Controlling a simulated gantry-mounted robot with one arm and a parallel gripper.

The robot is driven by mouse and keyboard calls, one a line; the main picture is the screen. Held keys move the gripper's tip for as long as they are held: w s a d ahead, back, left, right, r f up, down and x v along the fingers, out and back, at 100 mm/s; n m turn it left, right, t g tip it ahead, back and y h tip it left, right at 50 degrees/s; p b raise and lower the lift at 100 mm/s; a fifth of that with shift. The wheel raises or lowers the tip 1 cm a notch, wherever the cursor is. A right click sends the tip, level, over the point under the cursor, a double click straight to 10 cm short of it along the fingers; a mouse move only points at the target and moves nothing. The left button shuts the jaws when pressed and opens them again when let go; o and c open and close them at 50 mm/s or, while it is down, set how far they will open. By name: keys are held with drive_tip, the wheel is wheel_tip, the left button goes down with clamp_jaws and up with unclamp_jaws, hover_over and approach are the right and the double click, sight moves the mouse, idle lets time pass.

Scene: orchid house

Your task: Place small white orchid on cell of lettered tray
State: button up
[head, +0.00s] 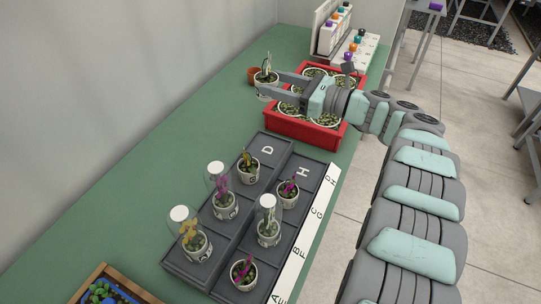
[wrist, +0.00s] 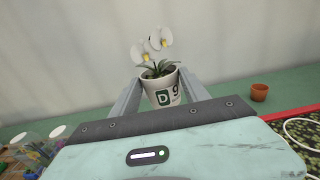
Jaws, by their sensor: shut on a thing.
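The small white orchid (head: 266,77) is in a white pot at the back left of the bench. The wrist view shows its white blooms and its pot (wrist: 162,92) with a green D label and a 9. My gripper (head: 263,86) is shut on this pot, one finger on each side; I cannot tell whether the pot touches the bench. The dark lettered tray (head: 179,262) lies nearer, with a white lettered strip along its right side. Its far cells D (head: 267,149) and H (head: 303,172) show bare letters. The other cells hold pots, several under clear domes.
A terracotta pot (wrist: 259,92) stands close to the orchid. A bottle rack (head: 350,50) is at the back.

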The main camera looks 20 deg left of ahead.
wheel_tip(320, 180, down, 16)
drive_tip(key=b, duration=0.6)
drive_tip(key=shift+f+b, duration=0.1)
drive_tip(key=shift+b, duration=0.25)
wheel_tip(320, 180, down, 4)
drive_tip(key=shift+b, duration=1.25)
drive_tip(key=shift+r, duration=0.2)
drive_tip(key=o, duration=1.5)
drive_tip(key=shift+f, duration=0.1)
drive_tip(key=shift+d, duration=0.1)
